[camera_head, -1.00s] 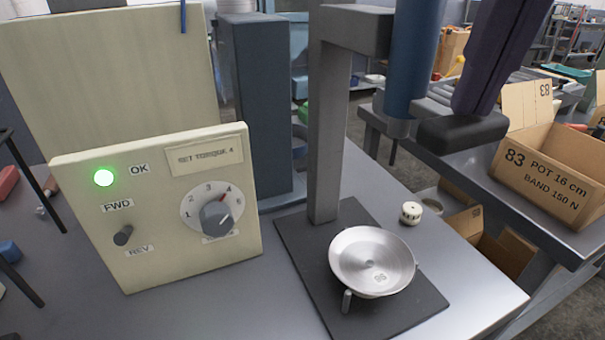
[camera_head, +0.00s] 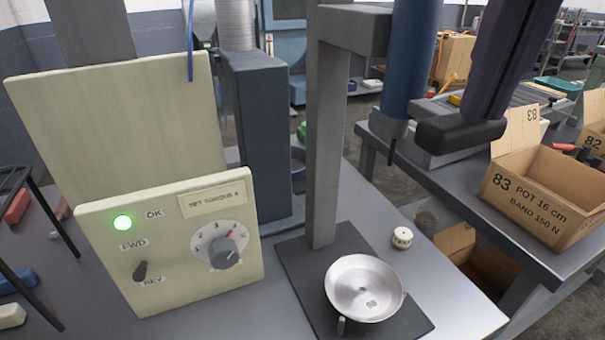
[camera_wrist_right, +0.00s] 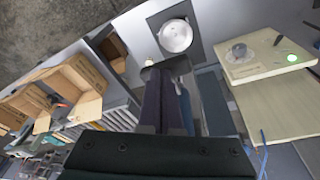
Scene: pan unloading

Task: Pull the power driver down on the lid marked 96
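The blue power driver (camera_head: 413,55) hangs upright on the grey stand (camera_head: 328,140). Its thin bit points down, with a clear gap above the silver lid (camera_head: 350,285). The lid lies on the stand's dark base plate (camera_head: 300,275); its small mark is too blurred to read. My right gripper (camera_head: 485,112), dark purple, comes down from above right onto the black side handle (camera_head: 440,135) of the driver. In the right wrist view its fingers (camera_wrist_right: 163,85) lie close together and end at the handle (camera_wrist_right: 165,68), seemingly closed on it. My left gripper is not in view.
A control panel (camera_head: 170,255) with a lit green OK lamp (camera_head: 122,222), a dial and a FWD/REV switch stands left of the stand. A small white round piece (camera_head: 402,238) lies right of the base. A cardboard box marked 83 (camera_head: 540,205) stands on the right table.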

